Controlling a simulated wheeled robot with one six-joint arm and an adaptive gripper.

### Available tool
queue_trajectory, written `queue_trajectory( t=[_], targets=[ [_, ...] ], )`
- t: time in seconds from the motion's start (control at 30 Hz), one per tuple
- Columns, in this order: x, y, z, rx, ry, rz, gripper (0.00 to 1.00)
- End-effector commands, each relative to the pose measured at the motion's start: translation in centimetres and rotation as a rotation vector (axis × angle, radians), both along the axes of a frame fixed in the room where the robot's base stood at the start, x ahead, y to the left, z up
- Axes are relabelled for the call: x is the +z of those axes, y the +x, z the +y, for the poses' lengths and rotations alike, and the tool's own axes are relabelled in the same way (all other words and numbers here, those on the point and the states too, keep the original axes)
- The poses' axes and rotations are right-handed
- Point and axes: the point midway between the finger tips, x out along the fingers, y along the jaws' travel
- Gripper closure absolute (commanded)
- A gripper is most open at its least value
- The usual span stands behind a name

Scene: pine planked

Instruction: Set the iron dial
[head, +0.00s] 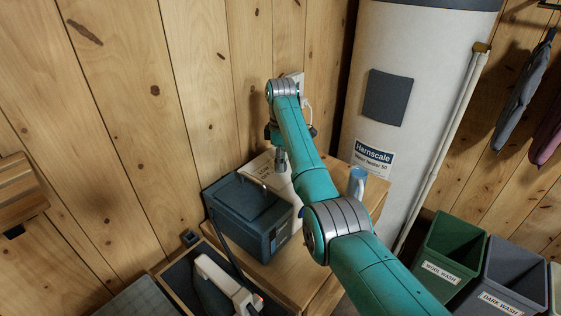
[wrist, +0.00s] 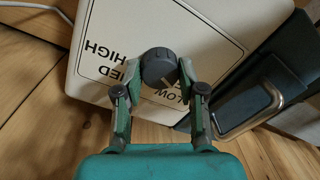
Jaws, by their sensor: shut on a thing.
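The dark grey round dial (wrist: 158,66) sits on a white panel (wrist: 215,30) printed LOW, MED and HIGH. A pale mark on the dial's lower edge points towards the LOW print, though a finger partly covers that area. My gripper (wrist: 160,74) is shut on the dial, one finger on each side. In the head view the panel (head: 258,163) shows beside my gripper (head: 281,160); the dial is hidden there. A white iron (head: 226,284) lies in a dark-lined tray at the lower left.
A dark blue box (head: 240,216) stands close in front of the panel. A blue cup (head: 357,181) stands on the wooden top to the right. A white water heater (head: 420,90) rises behind. Wash bins (head: 450,262) stand at lower right.

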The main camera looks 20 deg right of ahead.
Motion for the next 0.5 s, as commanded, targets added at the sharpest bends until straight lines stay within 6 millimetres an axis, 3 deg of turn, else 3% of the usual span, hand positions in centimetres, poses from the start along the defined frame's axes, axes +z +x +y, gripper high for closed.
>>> queue_trajectory(
  t=[0.5],
  targets=[
    [-0.06,-0.01,-0.06,0.038,-0.001,0.0,0.95]
  ],
)
